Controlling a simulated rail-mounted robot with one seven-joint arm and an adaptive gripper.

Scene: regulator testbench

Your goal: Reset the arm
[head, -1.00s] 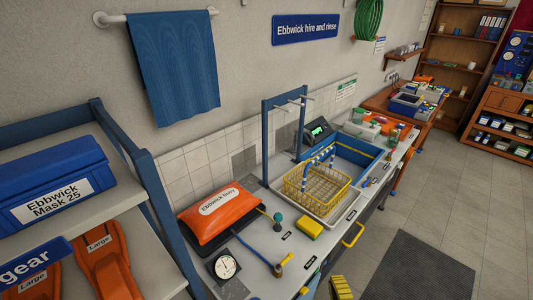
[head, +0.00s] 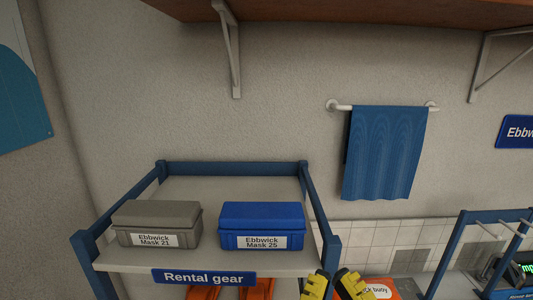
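The rest of my arm is below the picture.
The rental gear shelf (head: 150,258) carries a grey mask case (head: 157,222) and a blue mask case (head: 262,225). Orange fins (head: 258,290) show below. A blue towel (head: 385,152) hangs right; a brown wall shelf (head: 370,12) overhangs.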

